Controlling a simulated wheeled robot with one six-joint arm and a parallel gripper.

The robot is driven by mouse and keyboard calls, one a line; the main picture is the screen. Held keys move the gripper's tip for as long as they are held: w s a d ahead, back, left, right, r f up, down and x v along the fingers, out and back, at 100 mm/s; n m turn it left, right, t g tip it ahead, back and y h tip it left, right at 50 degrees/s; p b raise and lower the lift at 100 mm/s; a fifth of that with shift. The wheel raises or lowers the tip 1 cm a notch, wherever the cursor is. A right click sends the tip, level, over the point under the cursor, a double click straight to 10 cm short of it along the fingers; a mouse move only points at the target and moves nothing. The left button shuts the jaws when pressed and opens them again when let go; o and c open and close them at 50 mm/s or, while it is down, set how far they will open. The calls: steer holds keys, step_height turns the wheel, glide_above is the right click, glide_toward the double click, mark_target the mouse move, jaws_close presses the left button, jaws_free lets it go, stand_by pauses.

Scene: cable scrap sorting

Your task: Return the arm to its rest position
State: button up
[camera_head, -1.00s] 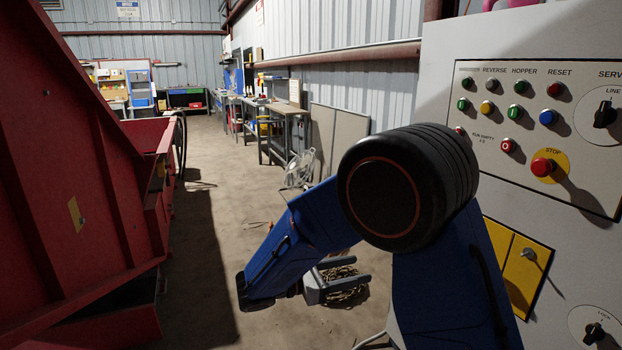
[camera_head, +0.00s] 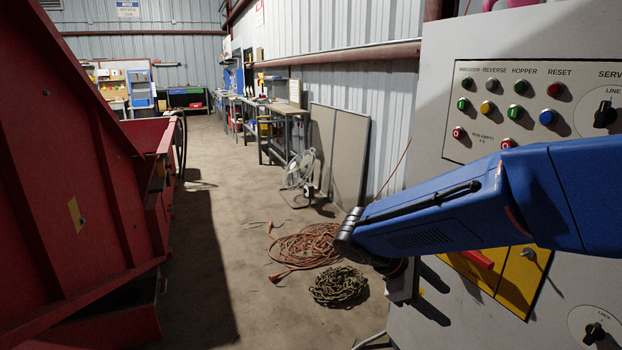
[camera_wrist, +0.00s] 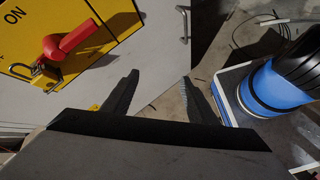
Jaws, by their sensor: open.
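My gripper (camera_wrist: 160,76) shows in the wrist view with its two dark fingers apart and nothing between them. Beyond its left finger is the grey cabinet face with a yellow switch plate (camera_wrist: 107,18) and a red rotary handle (camera_wrist: 75,38). Floor shows beyond the right finger. In the head view my blue arm (camera_head: 440,212) reaches in from the right edge, across the front of the control cabinet (camera_head: 440,130). The arm covers part of the button panel (camera_head: 580,85) and of the yellow plates (camera_head: 520,285).
A red machine (camera_head: 60,170) fills the left side. An orange cord coil (camera_head: 305,245) and a chain coil (camera_head: 338,286) lie on the floor, with a fan (camera_head: 299,170) behind them. The middle floor is clear.

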steer(key=s+m+t+y, duration=0.5)
steer(key=s+m+y, duration=0.4)
steer(key=s+m, duration=0.3)
steer(key=shift+s+d+r+m+y, duration=0.3)
steer(key=shift+s+d+r, duration=0.1)
steer(key=shift+s, duration=1.4)
steer(key=shift+c, duration=0.4)
